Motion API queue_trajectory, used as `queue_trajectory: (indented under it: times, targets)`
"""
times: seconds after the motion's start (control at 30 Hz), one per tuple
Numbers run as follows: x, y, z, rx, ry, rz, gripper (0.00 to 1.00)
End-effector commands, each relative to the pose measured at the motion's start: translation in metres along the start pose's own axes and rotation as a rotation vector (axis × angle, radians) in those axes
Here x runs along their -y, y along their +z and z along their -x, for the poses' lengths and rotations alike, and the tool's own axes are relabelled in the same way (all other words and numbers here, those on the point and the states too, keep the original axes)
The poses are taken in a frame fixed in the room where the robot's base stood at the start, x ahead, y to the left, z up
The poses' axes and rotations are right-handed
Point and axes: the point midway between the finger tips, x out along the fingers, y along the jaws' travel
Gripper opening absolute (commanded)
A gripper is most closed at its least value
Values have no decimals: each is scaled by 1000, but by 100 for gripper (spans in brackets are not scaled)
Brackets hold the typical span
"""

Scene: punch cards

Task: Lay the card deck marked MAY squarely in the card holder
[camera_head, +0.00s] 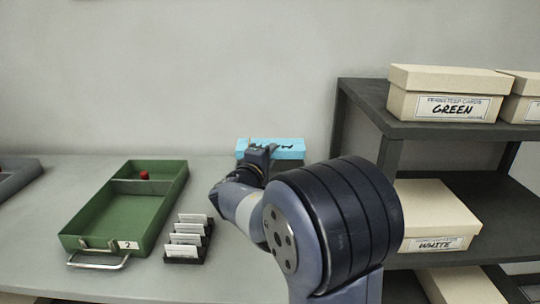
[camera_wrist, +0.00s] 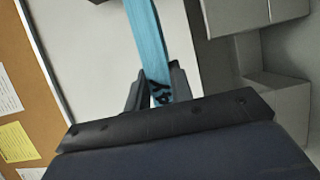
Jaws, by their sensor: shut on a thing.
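The card deck marked MAY is a light blue block (camera_head: 288,152) at the back of the table in the head view, partly hidden by my gripper (camera_head: 258,158). In the wrist view the deck (camera_wrist: 147,40) is a narrow blue strip with dark letters, partly covered, near the fingers. My gripper (camera_wrist: 158,88) is shut on the deck. I cannot tell whether the deck touches the table. A green open tray (camera_head: 76,239), labelled 2, with a metal handle and a crosswise divider, stands left of my arm. It looks like the card holder. A red knob (camera_head: 144,175) shows in its back part.
A small black rack (camera_head: 186,260) with several upright white cards stands between the green tray and my arm. A dark shelf (camera_head: 390,130) with cream boxes marked GREEN (camera_head: 400,103) and WHITE (camera_head: 405,231) is at right. A grey tray (camera_head: 18,178) lies far left.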

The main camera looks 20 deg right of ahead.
Motion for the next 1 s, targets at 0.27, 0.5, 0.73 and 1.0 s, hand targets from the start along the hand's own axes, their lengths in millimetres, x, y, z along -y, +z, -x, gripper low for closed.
queue_trajectory:
  times: [0.27,0.5,0.73,1.0]
  targets:
    - [5,0,0,0,2,-1,0]
    - [18,0,1,0,2,-2,0]
    - [28,0,1,0,3,-2,0]
    - [29,0,1,0,3,-2,0]
